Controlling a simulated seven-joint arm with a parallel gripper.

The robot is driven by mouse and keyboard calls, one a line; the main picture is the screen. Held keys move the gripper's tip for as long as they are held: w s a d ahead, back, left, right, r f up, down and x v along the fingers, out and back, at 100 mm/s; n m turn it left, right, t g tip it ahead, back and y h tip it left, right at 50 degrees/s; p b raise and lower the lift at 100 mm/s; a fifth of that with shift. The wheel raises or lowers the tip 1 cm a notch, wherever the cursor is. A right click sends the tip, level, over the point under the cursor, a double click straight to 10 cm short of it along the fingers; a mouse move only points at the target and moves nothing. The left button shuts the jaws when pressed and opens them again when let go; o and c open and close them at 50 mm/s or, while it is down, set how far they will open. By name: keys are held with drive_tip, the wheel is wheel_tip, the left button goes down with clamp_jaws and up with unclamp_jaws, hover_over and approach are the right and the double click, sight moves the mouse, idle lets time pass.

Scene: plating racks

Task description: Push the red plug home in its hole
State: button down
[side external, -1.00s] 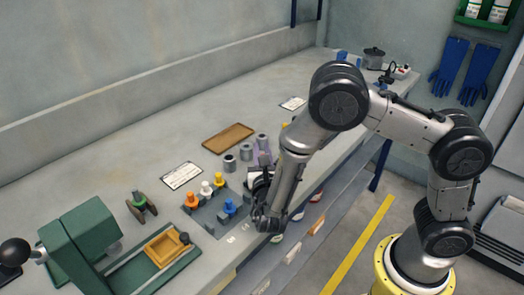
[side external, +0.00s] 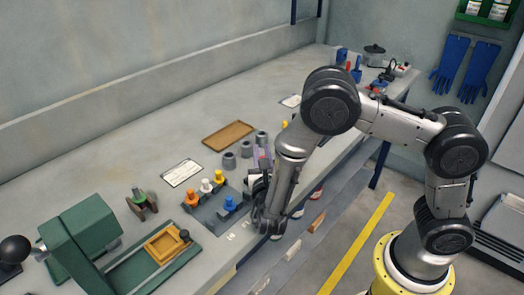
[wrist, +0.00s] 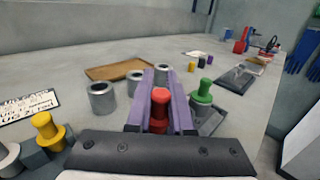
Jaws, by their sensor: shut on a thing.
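The red plug (wrist: 159,110) stands upright between the two purple fingers of my gripper (wrist: 160,92) in the wrist view. My gripper is shut on it. Its lower end and its hole are hidden by the fingers and the dark gripper body, so I cannot tell how deep it sits. In the side view my gripper (side external: 263,160) is at the right end of the grey rack (side external: 210,216), and only a small bit of red shows. A green plug (wrist: 203,92) stands right of the fingers, and a yellow plug (wrist: 47,128) stands to the left.
Orange (side external: 192,198), white (side external: 206,186) and blue (side external: 229,204) plugs stand in the rack. Grey cylinders (side external: 229,160) and a brown tray (side external: 228,136) lie behind. A green press (side external: 85,240) is at the left. The bench's front edge is close to my arm.

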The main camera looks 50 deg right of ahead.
drive_tip(key=shift+f, duration=0.9)
drive_tip(key=c, duration=0.7)
unclamp_jaws()
drive_tip(key=v, duration=1.3)
drive_tip(key=shift+s+a, duration=0.3)
